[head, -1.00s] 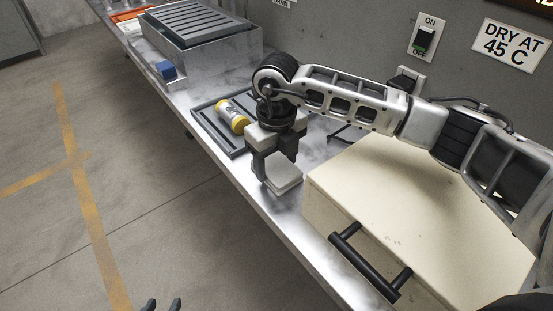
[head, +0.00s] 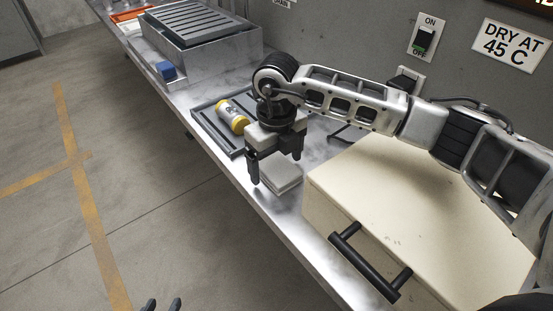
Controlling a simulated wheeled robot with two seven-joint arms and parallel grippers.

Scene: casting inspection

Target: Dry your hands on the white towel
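The white towel (head: 283,180) is a small folded, pale grey-white pad lying on the metal bench, left of the cream box. My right gripper (head: 275,169) points down over the towel's left part, its two dark fingers spread apart. It is open. The near finger is at the towel's left side; whether either finger touches the cloth I cannot tell.
The cream box (head: 430,215) with a black handle (head: 368,262) stands close right of the towel. A dark tray (head: 206,116) holding a yellow-capped bottle (head: 233,117) lies behind my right gripper. The bench's front edge is close to the towel.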

